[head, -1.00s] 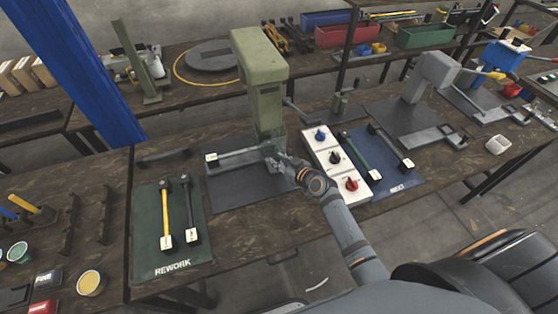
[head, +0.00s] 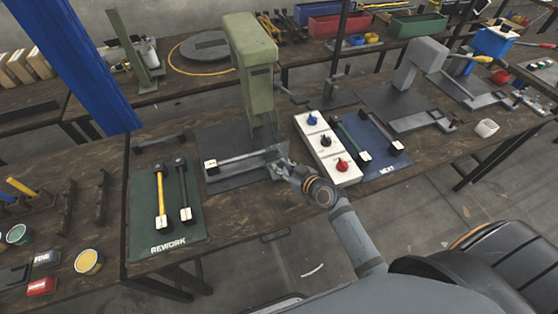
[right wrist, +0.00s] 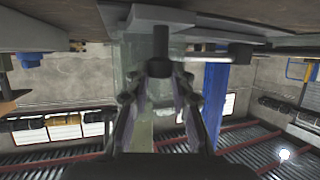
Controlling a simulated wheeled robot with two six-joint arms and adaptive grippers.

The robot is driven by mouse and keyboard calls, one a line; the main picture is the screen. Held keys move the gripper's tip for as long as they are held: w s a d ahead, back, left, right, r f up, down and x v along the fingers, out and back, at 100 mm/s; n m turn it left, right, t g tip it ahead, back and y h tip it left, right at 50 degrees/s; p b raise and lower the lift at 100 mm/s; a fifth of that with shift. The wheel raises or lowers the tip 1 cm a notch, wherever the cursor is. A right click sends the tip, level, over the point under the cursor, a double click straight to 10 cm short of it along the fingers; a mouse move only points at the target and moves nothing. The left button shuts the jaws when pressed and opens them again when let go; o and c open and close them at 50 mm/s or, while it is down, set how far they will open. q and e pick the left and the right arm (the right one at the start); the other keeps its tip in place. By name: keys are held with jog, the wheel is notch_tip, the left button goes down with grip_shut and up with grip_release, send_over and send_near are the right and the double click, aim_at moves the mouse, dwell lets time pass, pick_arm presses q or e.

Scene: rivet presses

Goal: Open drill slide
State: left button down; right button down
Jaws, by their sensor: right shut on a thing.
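The green drill press (head: 250,50) stands on a dark base plate (head: 215,143) on the bench. Its grey slide (head: 262,164) sticks out from beneath the column toward the bench's front edge. My right gripper (head: 280,168) is at the slide's right front end. In the right wrist view, my gripper (right wrist: 160,92) is shut on a dark cylindrical handle (right wrist: 160,66) below a grey block (right wrist: 160,17). The fingers partly hide the handle in the head view. My left gripper is not in view.
The green REWORK mat (head: 150,228) with two rods lies left. A white panel with several knobs (head: 322,150) stands close right of my right gripper, before the blue NEXT mat (head: 385,163). Grey presses (head: 425,60) stand farther right.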

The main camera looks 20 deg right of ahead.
jog(key=shift+s+f, duration=0.15)
jog(key=shift+s, duration=0.35)
jog(key=c, duration=1.1)
grip_release()
jog(key=shift+w, duration=0.15)
jog(key=shift+c, duration=0.2)
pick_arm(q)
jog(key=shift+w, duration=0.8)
pick_arm(e)
jog(key=v, duration=1.2)
jog(key=shift+r, duration=0.2)
